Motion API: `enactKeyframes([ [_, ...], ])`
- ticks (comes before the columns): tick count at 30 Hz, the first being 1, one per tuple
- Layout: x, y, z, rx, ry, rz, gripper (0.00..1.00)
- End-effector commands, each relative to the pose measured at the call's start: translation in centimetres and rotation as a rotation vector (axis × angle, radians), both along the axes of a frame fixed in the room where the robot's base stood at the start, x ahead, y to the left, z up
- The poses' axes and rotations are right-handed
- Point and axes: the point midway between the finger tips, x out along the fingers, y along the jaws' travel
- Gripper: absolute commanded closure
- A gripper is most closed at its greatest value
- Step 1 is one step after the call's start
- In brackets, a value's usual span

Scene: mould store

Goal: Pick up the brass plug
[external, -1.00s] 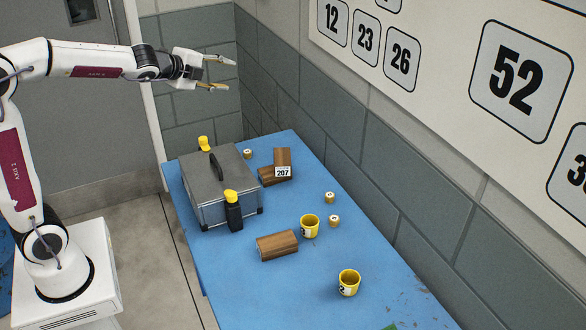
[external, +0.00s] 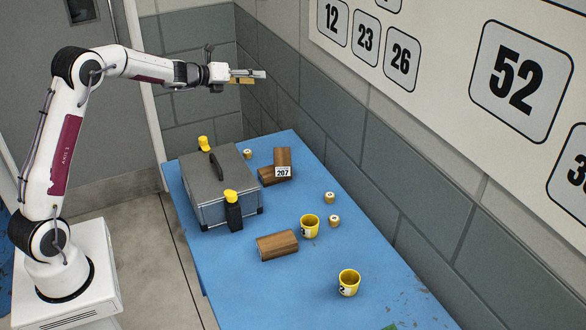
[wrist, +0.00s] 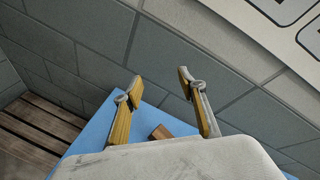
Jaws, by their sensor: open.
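Three small brass-coloured pieces stand on the blue table: one (external: 247,154) behind the grey case, and two, a farther one (external: 329,198) and a nearer one (external: 334,221), near the wall side. They are too small for me to tell which is the brass plug. My gripper (external: 254,77) is open and empty, high above the far end of the table, well away from all three. The wrist view shows its two fingers (wrist: 160,82) spread apart with nothing between them. No brass piece can be made out in that view.
A grey case (external: 216,186) with black-and-yellow bottles beside it fills the table's left. Wooden blocks (external: 277,245), one group carrying a 207 tag, and two yellow cups (external: 349,282) stand about. A block wall (external: 345,150) runs along the right. The table's near end looks mostly clear.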

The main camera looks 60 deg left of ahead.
Motion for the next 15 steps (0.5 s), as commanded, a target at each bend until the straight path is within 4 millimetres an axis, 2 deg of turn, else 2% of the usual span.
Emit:
enactKeyframes([
  [1, 0.2, 0.8, -1.3, 0.032, 0.008, -0.028, 0.59],
  [8, 0.4, 2.8, -6.1, 0.189, 0.029, -0.186, 0.59],
  [15, -0.6, 4.5, -11.9, 0.336, 0.04, -0.356, 0.59],
])
